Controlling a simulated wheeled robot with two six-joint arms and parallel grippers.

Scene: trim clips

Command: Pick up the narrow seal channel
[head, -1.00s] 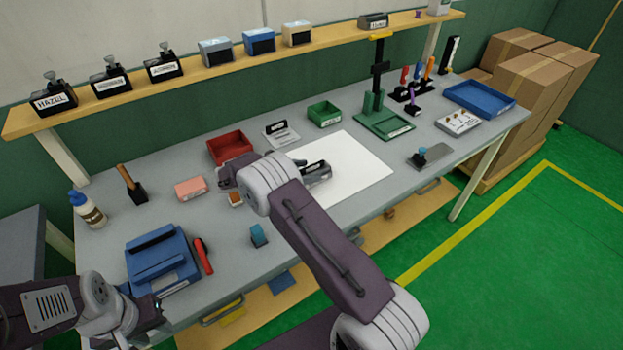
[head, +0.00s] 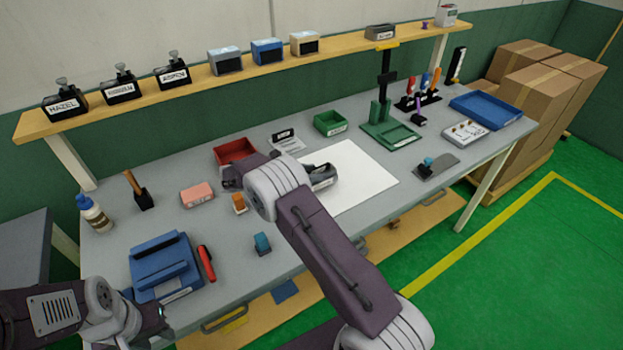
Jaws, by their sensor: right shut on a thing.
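I cannot make out the narrow seal channel in the head view. My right gripper (head: 232,177) is over the table, just in front of the red bin (head: 243,151). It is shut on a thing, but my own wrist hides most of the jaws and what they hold. My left gripper (head: 160,322) is low at the left, by the table's front edge near the blue fixture (head: 150,262). Its jaws are too small and dark to read, and I see nothing held in it.
A dark labelled holder (head: 323,178) stands on the white sheet (head: 365,185), partly behind my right arm. A pink block (head: 196,195), an orange block (head: 239,203), a teal block (head: 262,243) and a red-handled tool (head: 206,262) are nearby. The sheet's right half is clear.

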